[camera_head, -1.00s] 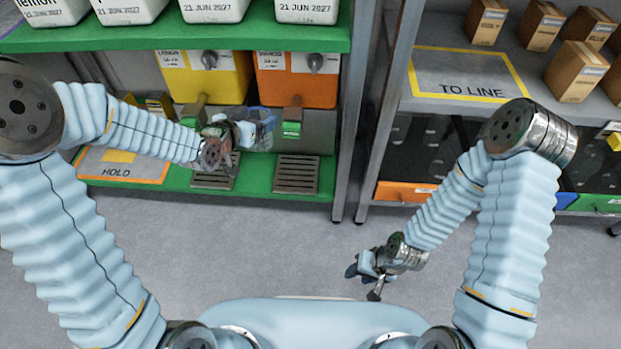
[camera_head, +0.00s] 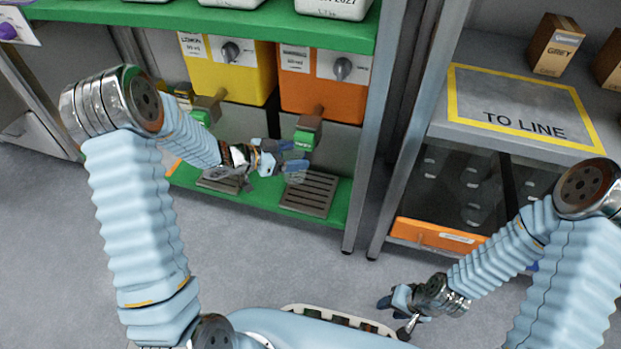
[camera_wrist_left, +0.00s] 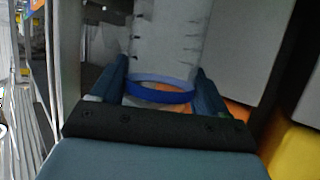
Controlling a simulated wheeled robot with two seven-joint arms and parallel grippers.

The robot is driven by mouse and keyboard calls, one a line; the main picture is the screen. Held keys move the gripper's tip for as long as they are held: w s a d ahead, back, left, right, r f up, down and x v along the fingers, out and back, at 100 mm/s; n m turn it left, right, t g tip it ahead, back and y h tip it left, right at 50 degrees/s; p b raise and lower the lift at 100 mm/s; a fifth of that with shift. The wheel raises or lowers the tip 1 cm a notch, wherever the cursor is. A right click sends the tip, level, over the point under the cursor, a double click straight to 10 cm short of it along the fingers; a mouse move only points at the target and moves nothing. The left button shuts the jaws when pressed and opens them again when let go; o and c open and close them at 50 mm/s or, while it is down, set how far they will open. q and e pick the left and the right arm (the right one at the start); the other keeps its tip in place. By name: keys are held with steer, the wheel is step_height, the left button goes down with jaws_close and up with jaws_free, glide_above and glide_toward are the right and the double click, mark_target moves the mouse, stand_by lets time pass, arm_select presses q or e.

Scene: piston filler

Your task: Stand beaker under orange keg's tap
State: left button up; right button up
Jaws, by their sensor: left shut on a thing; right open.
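The orange keg (camera_head: 321,98) stands on the green rack, right of a yellow keg. Its tap (camera_head: 306,132) has a green front and hangs over a slotted drip tray (camera_head: 310,194). My left gripper (camera_head: 282,158) is shut on the clear beaker (camera_head: 294,170), just left of and below that tap. The beaker is small and partly hidden by the fingers in the head view. In the left wrist view the beaker (camera_wrist_left: 168,45) with a blue band sits between both fingers. I cannot tell its exact height above the tray. My right gripper (camera_head: 397,318) is open and empty, low over the floor.
The yellow keg (camera_head: 225,75) has its own tap (camera_head: 206,108) and drip tray (camera_head: 222,180) to the left. A rack post (camera_head: 375,130) stands right of the orange keg. A shelf marked TO LINE (camera_head: 522,105) with boxes is at the right.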

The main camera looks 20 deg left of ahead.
mark_target(284, 175)
arm_select(q)
steer(key=shift+w+d+f+b, duration=0.4)
steer(key=shift+d+f, duration=0.25)
steer(key=shift+f, duration=0.8)
steer(key=shift+w+d+f+b, duration=0.4)
steer(key=shift+d+f, duration=0.3)
steer(key=shift+f, duration=0.75)
steer(key=shift+w+d+f+b, duration=0.4)
steer(key=shift+d+f, duration=0.25)
steer(key=shift+f, duration=0.8)
arm_select(e)
steer(key=shift+f, duration=1.5)
arm_select(q)
steer(key=shift+f, duration=0.2)
steer(key=o, duration=1.3)
steer(key=shift+o, duration=0.2)
steer(key=shift+s+a+r, duration=0.15)
steer(key=shift+a+r, duration=0.05)
steer(key=shift+r, duration=0.15)
steer(key=p+v, duration=0.2)
steer(key=v, duration=0.8)
steer(key=shift+s+a+r, duration=0.2)
steer(key=shift+s+a, duration=0.25)
steer(key=shift+s, duration=0.05)
arm_select(e)
step_height(284, 175, up, 2)
steer(key=shift+r, duration=0.2)
